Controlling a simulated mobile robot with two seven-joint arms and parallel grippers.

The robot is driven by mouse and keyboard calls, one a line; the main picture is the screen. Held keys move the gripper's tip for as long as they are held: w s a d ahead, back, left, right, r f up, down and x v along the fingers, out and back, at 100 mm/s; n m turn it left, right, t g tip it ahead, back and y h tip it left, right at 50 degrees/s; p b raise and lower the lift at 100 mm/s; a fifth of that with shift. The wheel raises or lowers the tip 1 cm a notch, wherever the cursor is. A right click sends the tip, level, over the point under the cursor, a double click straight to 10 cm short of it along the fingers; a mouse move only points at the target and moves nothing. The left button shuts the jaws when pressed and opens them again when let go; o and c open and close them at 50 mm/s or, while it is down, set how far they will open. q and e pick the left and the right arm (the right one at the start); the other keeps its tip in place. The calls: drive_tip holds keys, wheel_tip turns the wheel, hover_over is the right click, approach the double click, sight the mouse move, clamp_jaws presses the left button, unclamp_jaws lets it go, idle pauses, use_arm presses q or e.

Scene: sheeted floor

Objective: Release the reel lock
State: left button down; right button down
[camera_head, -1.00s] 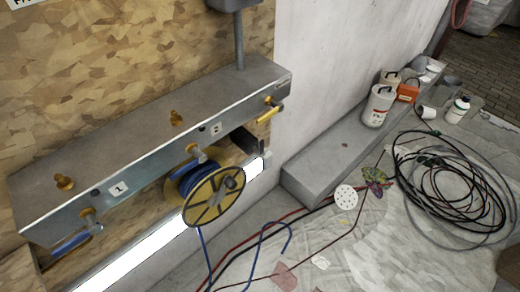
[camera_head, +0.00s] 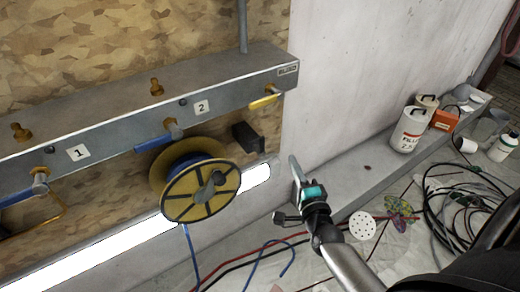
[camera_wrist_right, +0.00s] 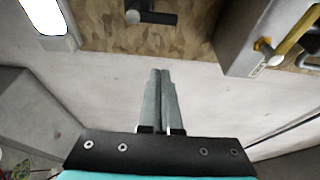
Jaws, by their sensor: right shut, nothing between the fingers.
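A yellow spoked reel (camera_head: 186,201) wound with blue line hangs below the metal manifold, its face toward me. A grey knob or lever (camera_head: 212,186) sits at its hub; I cannot tell its lock position. A dark block (camera_head: 248,137) sticks out from the wall above and right of the reel. A dark bar-shaped part with a grey end (camera_wrist_right: 152,16) shows at the top of the right wrist view, beyond the fingertips. My right gripper (camera_head: 293,160) is shut and empty, right of the reel and apart from it. It also shows in the right wrist view (camera_wrist_right: 160,72). My left gripper is out of view.
The metal manifold (camera_head: 110,122) carries blue levers, a yellow lever (camera_head: 264,101) and labels 1 and 2. A grey ledge (camera_head: 375,170) with white containers (camera_head: 411,129) runs along the right wall. Hoses and coiled cables (camera_head: 462,205) lie on the sheeted floor.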

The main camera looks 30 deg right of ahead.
drive_tip(key=shift+r, duration=0.15)
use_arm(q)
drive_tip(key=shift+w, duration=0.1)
use_arm(e)
drive_tip(key=shift+w, duration=0.2)
